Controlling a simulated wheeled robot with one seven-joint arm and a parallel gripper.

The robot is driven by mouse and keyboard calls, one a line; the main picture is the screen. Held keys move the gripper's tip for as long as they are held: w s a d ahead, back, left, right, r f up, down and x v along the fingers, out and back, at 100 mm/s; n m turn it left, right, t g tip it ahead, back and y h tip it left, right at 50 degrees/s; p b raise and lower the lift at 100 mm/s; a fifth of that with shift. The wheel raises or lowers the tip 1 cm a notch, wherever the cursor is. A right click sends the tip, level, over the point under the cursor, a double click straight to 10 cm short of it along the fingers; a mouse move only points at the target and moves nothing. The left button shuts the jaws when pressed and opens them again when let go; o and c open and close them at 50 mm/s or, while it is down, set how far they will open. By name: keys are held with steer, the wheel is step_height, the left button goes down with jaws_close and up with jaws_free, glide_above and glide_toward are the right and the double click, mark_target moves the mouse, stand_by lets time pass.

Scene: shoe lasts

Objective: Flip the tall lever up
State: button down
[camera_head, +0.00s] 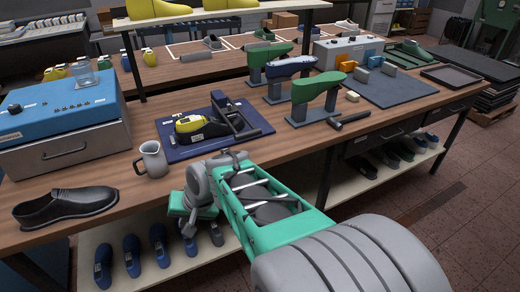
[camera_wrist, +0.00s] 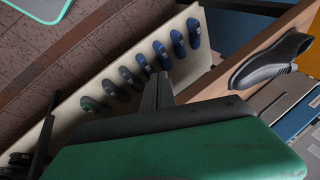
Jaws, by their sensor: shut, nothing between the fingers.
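A lower dark bar (camera_head: 241,122) lies on the right side of the machine. My gripper (camera_wrist: 158,88) is shut and empty, its dark fingers together in the wrist view. In the head view my green hand (camera_head: 177,205) is at the bench's front edge, in front of the mat and apart from the machine. The wrist view does not show the machine.
A metal pitcher (camera_head: 152,159) stands left of the mat, and a black shoe (camera_head: 66,206) lies farther left. Green last stands (camera_head: 318,96) and a hammer (camera_head: 340,122) are to the right. Several lasts (camera_wrist: 160,55) sit on the shelf below the bench.

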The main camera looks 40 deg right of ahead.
steer(key=w+d+f+m+t+b, duration=0.3)
steer(key=d+m+t, duration=0.1)
steer(key=d+m, duration=0.45)
steer(key=w+d+f+m+t+b, duration=0.2)
steer(key=w+d+f+m+t, duration=0.15)
steer(key=d+m, duration=0.5)
steer(key=s+d+r+m+t+h+b, duration=0.1)
steer(key=s+d+r+m+t+h, duration=0.1)
steer(key=d+m, duration=0.5)
steer(key=s+d+r+m+t+h+b, duration=0.1)
steer(key=s+d+m+t+h, duration=0.2)
steer(key=s+d+m+h, duration=0.2)
steer(key=s+d+m, duration=0.1)
steer(key=d+m, duration=0.2)
steer(key=shift+d+r+m, duration=0.3)
steer(key=shift+d+r, duration=0.1)
steer(key=shift+w, duration=0.1)
